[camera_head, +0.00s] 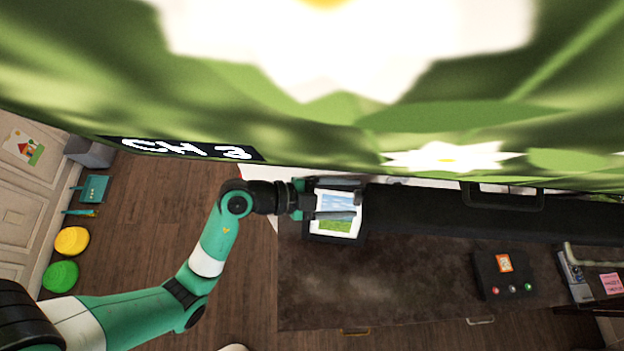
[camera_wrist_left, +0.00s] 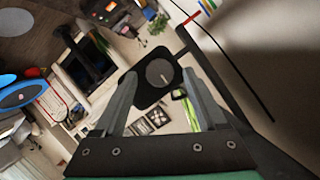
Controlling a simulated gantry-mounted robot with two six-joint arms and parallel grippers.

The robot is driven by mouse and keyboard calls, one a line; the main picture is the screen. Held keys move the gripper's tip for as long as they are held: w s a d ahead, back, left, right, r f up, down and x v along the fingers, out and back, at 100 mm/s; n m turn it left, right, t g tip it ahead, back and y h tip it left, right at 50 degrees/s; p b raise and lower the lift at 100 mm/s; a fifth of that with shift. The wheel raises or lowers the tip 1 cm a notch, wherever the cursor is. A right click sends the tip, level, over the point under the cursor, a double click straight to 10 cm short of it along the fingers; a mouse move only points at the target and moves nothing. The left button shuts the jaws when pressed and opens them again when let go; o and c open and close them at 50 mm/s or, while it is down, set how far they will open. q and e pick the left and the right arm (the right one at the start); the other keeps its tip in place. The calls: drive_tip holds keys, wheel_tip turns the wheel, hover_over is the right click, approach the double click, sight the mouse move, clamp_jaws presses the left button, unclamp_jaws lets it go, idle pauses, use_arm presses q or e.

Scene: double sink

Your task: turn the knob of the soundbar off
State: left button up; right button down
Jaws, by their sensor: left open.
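The soundbar (camera_head: 440,212) is a long black bar under the large television screen in the head view. Its black end face shows in the left wrist view, with a round grey knob (camera_wrist_left: 159,73) bearing a short light mark. The knob is hidden in the head view. My left gripper (camera_head: 352,199) is at the soundbar's left end, with its fingers pointing right towards it. In the wrist view its two fingers are apart, one on each side of the knob in the picture. They are empty, and I cannot tell whether they touch it. My right gripper is out of view.
The television (camera_head: 330,120) shows flowers and "CH 3", filling the upper head view. A framed picture (camera_head: 337,226) stands below my left gripper. A dark cabinet top (camera_head: 400,285) holds a small black box with coloured buttons (camera_head: 503,275).

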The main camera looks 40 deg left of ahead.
use_arm(q)
drive_tip(key=v, duration=1.1)
drive_tip(key=shift+s+a, duration=0.1)
